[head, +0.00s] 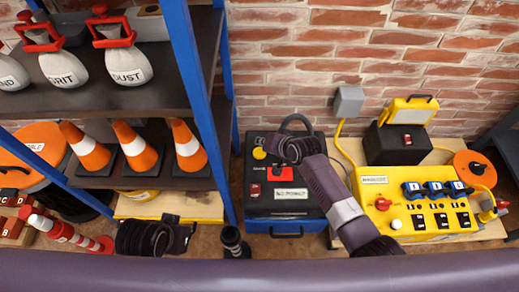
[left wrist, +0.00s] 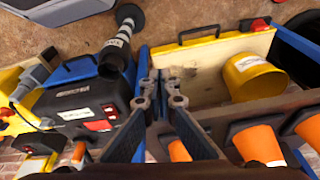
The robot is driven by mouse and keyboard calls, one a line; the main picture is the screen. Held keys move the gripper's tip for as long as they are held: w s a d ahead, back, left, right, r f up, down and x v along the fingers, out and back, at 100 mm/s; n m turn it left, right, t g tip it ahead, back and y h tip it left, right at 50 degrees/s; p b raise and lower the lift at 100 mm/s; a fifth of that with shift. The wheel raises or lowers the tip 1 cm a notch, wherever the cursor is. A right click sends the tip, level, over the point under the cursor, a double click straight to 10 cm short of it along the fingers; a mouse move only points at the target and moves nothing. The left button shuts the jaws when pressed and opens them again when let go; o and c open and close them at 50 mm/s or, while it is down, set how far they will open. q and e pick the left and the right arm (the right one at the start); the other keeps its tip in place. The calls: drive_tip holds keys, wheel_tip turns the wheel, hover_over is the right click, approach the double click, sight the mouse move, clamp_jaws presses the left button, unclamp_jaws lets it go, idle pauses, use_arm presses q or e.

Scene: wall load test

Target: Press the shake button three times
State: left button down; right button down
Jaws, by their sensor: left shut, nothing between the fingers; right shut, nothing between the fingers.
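A black and blue box (head: 257,212) stands on the floor by the brick wall. Its top carries a yellow button (head: 259,153), a red plate (head: 289,171), a small red switch (head: 254,190) and a white label too blurred to read. I cannot tell which of these is the shake button. My right gripper (head: 284,155) is shut and empty over the back of the box top; whether it touches is unclear. My left gripper (head: 178,236) is shut and empty, low by the shelf; its fingers show in the left wrist view (left wrist: 161,100), where the box (left wrist: 85,103) is at left.
A blue-framed shelf (head: 190,70) at left holds white sacks (head: 62,70) and orange cones (head: 137,148). A yellow control panel (head: 375,205) with a red knob and blue sockets stands at right. A dark cylinder (head: 233,242) with a flared base stands between shelf and box.

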drive_tip(key=shift+r+p, duration=0.6)
drive_tip(key=shift+r, duration=0.05)
drive_tip(key=shift+r+p, duration=0.25)
drive_tip(key=shift+p, duration=0.05)
use_arm(q)
wheel_tip(320, 180, down, 7)
drive_tip(key=shift+w, duration=0.1)
idle(1.3)
